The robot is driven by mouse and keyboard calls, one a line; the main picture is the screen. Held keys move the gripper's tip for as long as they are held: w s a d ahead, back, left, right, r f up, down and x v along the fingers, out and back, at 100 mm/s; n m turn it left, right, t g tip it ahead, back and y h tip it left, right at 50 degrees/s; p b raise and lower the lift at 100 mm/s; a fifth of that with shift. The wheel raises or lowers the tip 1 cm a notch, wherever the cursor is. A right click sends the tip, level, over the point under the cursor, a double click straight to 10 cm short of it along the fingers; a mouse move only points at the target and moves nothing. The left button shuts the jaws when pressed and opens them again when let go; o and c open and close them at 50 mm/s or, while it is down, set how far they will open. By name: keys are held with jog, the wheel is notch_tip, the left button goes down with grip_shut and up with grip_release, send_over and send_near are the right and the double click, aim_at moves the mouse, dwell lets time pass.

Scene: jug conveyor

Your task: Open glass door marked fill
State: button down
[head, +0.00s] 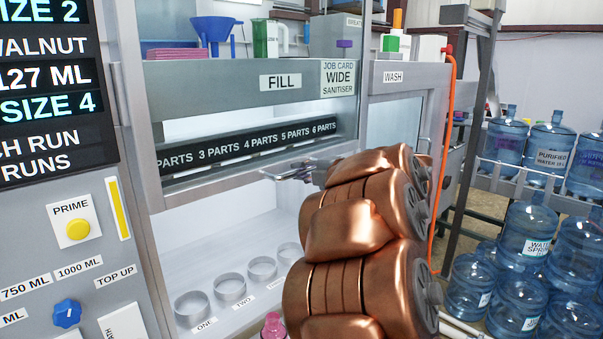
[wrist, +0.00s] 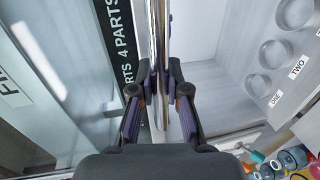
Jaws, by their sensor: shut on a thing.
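The FILL sign (head: 281,81) is on the grey panel over the bay. Below it is the fill door, a glass pane with a pale bottom rail (head: 215,192). The rail runs across the bay, with open space beneath it. My gripper (head: 287,171) is at the rail, right of its middle, with my copper arm in front. In the wrist view my gripper (wrist: 160,78) is shut on the long metal rail (wrist: 160,30), which passes between its fingers. The wrist view is turned, so the FILL panel lies at left and the bay floor at right. My arm hides the rail's right end.
Inside the bay are several round holders (head: 230,289), labelled ONE and TWO in front. A black parts strip (head: 250,145) shows behind the glass. The WASH door (head: 393,130) and an orange hose (head: 441,150) are at right, with blue water jugs (head: 530,235) beyond.

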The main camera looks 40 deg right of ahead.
jog(key=c, duration=1.1)
grip_release()
jog(key=shift+c, duration=0.2)
jog(key=shift+s, duration=0.1)
jog(key=v, duration=1.2)
